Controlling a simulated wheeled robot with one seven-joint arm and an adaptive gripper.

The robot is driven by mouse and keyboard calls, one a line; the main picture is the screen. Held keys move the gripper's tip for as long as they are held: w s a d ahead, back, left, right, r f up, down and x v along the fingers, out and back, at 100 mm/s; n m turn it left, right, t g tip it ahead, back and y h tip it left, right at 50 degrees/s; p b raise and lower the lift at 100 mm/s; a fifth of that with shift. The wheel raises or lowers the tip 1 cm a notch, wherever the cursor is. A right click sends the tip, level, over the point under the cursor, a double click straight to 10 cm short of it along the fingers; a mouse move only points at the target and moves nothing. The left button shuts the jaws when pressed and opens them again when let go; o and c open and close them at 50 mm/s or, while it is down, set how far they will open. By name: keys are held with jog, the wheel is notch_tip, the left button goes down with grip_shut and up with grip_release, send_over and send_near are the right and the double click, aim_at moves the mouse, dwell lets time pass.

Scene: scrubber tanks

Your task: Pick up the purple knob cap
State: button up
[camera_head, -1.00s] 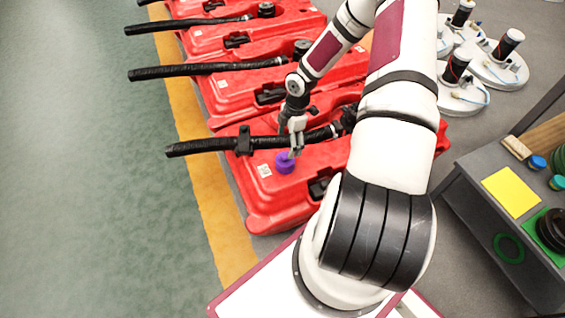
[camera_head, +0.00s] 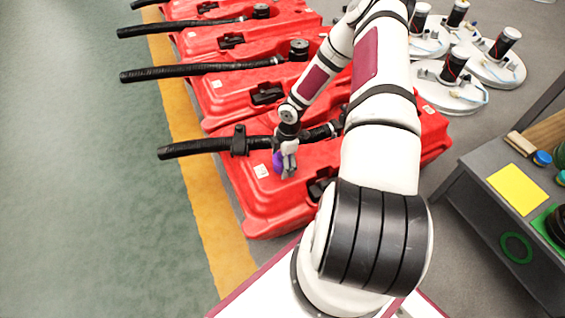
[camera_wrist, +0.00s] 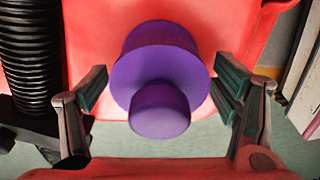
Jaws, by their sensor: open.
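The purple knob cap (camera_wrist: 160,75) stands on the nearest red tank (camera_head: 262,205). In the wrist view it has a wide round base and a narrower round knob, and it sits between my two open fingers. My gripper (camera_wrist: 162,90) has clear gaps to the cap on both sides and holds nothing. In the head view my gripper (camera_head: 286,168) points down at the cap (camera_head: 277,160) and hides most of it; only a purple edge shows at its left.
A black hose (camera_head: 195,147) runs across the tank close beside my gripper; it also shows at the left of the wrist view (camera_wrist: 28,55). More red tanks with hoses lie behind. White round brush units (camera_head: 452,88) and a grey bench (camera_head: 500,215) stand to the right.

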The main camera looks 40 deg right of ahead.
jog(key=c, duration=1.2)
jog(key=shift+r, duration=0.1)
